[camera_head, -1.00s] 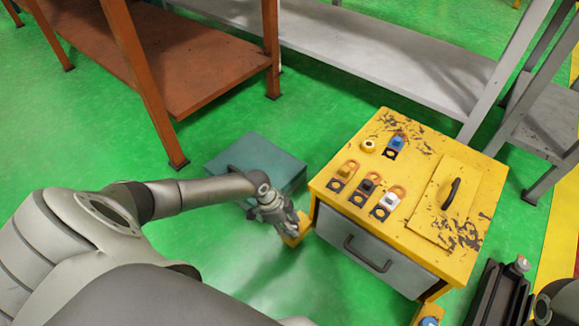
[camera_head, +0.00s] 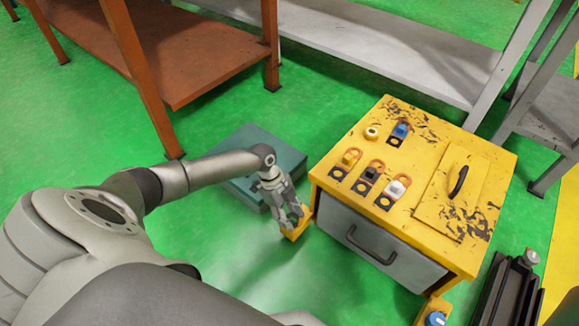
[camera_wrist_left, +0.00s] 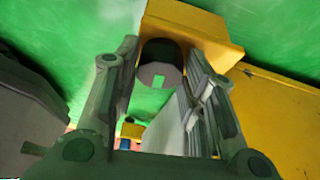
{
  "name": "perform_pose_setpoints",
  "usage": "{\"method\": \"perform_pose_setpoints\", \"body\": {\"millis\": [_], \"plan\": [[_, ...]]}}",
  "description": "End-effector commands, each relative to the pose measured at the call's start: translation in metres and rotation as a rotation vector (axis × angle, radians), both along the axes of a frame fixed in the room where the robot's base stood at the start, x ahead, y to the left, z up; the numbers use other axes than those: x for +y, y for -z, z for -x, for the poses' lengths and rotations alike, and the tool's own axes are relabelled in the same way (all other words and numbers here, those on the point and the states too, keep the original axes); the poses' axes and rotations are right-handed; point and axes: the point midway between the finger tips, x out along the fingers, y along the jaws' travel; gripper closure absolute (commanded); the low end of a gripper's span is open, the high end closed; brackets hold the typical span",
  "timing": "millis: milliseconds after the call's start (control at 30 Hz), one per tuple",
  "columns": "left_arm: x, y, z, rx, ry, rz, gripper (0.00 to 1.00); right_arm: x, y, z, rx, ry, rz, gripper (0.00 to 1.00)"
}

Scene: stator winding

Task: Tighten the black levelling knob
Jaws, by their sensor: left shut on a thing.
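A yellow cabinet (camera_head: 335,172) stands on the green floor in the head view. A small yellow foot bracket (camera_head: 298,231) sticks out at its left lower corner, and it also shows in the wrist view (camera_wrist_left: 205,30). A dark round levelling knob (camera_wrist_left: 160,50) with a grey disc on its near face sits at this bracket. My left gripper (camera_head: 291,217) reaches down to the bracket. In the wrist view its fingers (camera_wrist_left: 160,64) stand on either side of the knob and are shut on it. The knob is hidden in the head view. My right gripper is not in view.
Another foot bracket with a blue knob (camera_head: 435,318) is at the cabinet's front corner. A grey drawer (camera_head: 385,240) faces front. Switches and a black handle (camera_head: 458,181) are on top. A teal box (camera_head: 235,190) lies behind my left forearm. Brown and grey shelves stand behind.

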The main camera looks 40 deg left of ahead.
Motion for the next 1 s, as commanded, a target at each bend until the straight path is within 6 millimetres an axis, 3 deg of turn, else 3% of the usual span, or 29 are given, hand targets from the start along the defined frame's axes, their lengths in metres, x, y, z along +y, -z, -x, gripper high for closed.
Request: {"method": "perform_pose_setpoints", "body": {"millis": [333,367,500,833,1000], "plan": [[-0.002,-0.003,-0.001,0.000,0.003,0.006,0.86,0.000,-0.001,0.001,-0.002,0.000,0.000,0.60],[-0.002,-0.003,-0.001,0.000,0.003,0.006,0.58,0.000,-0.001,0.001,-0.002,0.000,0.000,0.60],[-0.001,-0.002,-0.001,0.000,0.002,0.004,0.40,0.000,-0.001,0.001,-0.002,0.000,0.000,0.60],[0.000,-0.002,0.000,0.001,0.001,0.002,0.40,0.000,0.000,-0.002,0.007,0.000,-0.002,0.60],[0.007,-0.017,0.000,-0.001,0.001,0.001,0.40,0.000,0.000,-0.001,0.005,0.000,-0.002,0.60]]}}
